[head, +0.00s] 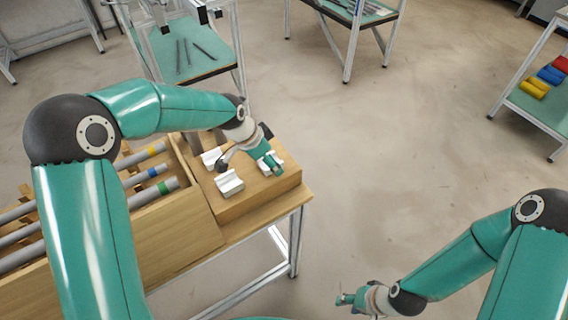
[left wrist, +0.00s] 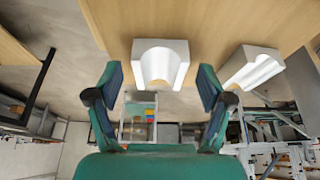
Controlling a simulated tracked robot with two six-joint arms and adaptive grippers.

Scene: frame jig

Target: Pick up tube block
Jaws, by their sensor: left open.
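White tube blocks with a rounded groove sit on the wooden table at the left in the head view: one at the front (head: 229,183), one behind it (head: 212,158), and one at the right, partly hidden by my left gripper (head: 268,160). In the left wrist view a white tube block (left wrist: 160,62) shows between the spread fingers of my left gripper (left wrist: 159,78), with nothing held. A second tube block (left wrist: 250,67) shows to its right. My right gripper (head: 348,299) is low at the bottom of the head view, away from the table, too small to read.
A wooden rack (head: 175,225) beside the blocks holds grey tubes with yellow, blue and green bands (head: 158,190). Green-topped benches stand behind, one with dark tools (head: 190,55). A shelf at right holds coloured cylinders (head: 545,78). The floor between is clear.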

